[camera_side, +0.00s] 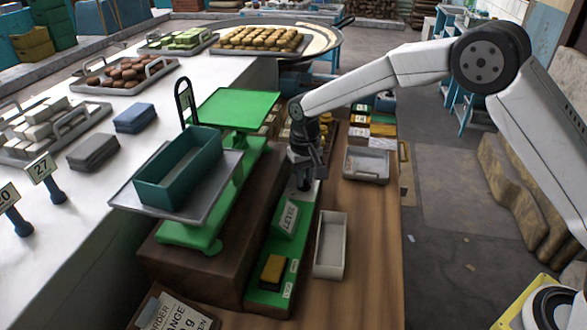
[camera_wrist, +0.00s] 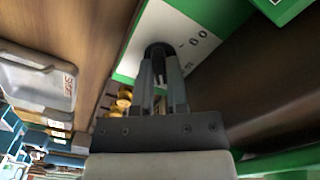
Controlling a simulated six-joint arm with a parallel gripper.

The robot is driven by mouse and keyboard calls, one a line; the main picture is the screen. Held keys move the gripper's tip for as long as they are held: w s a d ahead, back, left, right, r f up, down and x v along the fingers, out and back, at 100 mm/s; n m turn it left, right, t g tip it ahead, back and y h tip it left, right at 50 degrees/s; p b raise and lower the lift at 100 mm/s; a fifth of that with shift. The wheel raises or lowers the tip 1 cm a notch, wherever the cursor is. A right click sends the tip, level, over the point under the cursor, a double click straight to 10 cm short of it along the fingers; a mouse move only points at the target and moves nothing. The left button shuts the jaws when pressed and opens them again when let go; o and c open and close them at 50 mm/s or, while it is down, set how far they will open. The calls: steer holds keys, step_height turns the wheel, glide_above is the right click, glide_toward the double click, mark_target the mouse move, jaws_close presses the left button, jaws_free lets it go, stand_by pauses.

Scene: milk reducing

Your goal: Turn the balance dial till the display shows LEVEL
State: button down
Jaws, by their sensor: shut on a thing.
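The green balance (camera_side: 205,235) stands on a brown block, with a teal open box (camera_side: 180,170) on its near pan and a bare green far pan (camera_side: 236,106). A small sloped display (camera_side: 289,217) on the green panel in front appears to read LEVEL. My gripper (camera_side: 304,184) points down at the far end of this panel and is shut on the dial, which it mostly hides there. In the wrist view my gripper (camera_wrist: 162,78) has its fingers around the dark balance dial (camera_wrist: 158,50), on a white plate with small marks.
A yellow-topped block (camera_side: 272,269) sits at the panel's near end. An empty white tray (camera_side: 330,245) lies right of the panel, and a grey container (camera_side: 367,164) stands farther back. Brass weights (camera_wrist: 124,100) show beside my gripper. The wooden bench is clear at the front right.

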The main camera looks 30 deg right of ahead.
mark_target(305, 179)
steer(key=shift+m, duration=0.6)
steer(key=shift+w, duration=0.1)
steer(key=c, duration=0.6)
jaws_free()
steer(key=shift+c, duration=0.2)
steer(key=shift+r, duration=3.95)
